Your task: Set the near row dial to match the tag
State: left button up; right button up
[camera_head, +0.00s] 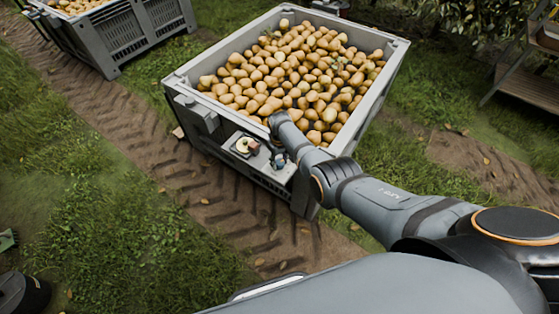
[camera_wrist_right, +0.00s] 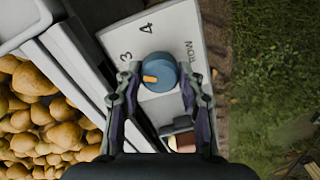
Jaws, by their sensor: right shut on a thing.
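A blue round dial (camera_wrist_right: 160,66) with an orange mark sits on a pale panel (camera_wrist_right: 190,22) printed with 3, 4 and ROW. The mark lies on the dial's left side, below the 3 in the right wrist view. My right gripper (camera_wrist_right: 160,80) is shut on the dial, one finger on each side. In the head view my right gripper (camera_head: 278,156) is small at the panel (camera_head: 222,137) on the pear bin's near side, and the arm partly hides it. I cannot make out a readable tag.
The grey bin (camera_head: 395,62) is full of pears (camera_head: 300,72). A round cream piece with a red part (camera_head: 245,146) is on the panel, left of my gripper. Another grey bin (camera_head: 122,30) stands at the upper left, and a wooden rack (camera_head: 530,88) at the right. Grass and a rutted dirt track lie around.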

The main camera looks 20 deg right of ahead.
aim_at(280, 162)
dwell(0.3)
jog(key=o, duration=1.2)
jog(key=shift+r, duration=0.1)
jog(key=shift+r, duration=0.35)
notch_tip(280, 162, up, 11)
jog(key=shift+r, duration=0.1)
